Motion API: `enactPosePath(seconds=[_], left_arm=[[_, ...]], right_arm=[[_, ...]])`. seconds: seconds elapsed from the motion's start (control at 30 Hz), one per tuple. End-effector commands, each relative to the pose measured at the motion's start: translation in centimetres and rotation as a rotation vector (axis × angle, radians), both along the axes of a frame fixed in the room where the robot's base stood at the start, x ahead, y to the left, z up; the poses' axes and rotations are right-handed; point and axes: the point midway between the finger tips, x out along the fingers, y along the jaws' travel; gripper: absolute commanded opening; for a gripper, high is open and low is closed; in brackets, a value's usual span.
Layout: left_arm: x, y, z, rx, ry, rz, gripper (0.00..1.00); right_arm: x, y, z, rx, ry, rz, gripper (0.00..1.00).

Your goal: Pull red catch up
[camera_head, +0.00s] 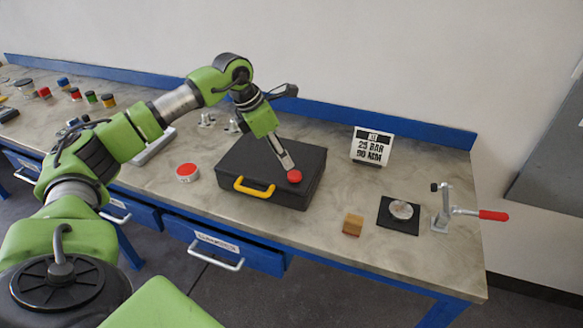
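A black case (250,170) lies flat and closed on the workbench, with a yellow handle (254,188) on its front side. A round red catch (294,177) sits at the case's front right part. My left gripper (289,167) reaches down over the case from behind. Its fingertips are at the red catch and seem to touch it. The fingers overlap from this angle, so I cannot tell whether they are open or shut on it. My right gripper is out of view.
To the right are a wooden block (353,224), a black plate with a disc (386,226) and a red-handled clamp (443,210). A red-lidded tin (187,172) stands left of the case. Several small jars are at far left.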

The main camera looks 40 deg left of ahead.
Motion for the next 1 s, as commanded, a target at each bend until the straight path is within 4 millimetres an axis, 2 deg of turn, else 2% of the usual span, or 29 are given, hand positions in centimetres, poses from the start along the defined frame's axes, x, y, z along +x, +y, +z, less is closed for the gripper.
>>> enactPosePath(seconds=[0.2, 0.4, 0.53, 0.8, 0.83, 1.0], left_arm=[[1.5, -1.0, -4.1, -0.002, 0.003, 0.001, 0.45], [2.4, -1.5, -6.6, -0.002, 0.000, 0.000, 0.45], [2.6, -1.6, -7.3, -0.002, 0.000, 0.001, 0.45], [2.7, -1.7, -7.5, -0.002, -0.001, 0.000, 0.45], [2.7, -1.7, -7.5, -0.002, -0.001, 0.000, 0.42], [2.7, -1.7, -7.5, -0.002, -0.001, 0.001, 0.00]], right_arm=[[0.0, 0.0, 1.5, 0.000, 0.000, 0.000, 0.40], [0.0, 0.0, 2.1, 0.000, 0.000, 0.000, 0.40], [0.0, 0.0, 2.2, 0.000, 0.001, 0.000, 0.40], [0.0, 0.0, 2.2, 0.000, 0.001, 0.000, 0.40], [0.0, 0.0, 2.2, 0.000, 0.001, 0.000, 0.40], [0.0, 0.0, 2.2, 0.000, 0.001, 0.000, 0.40]])
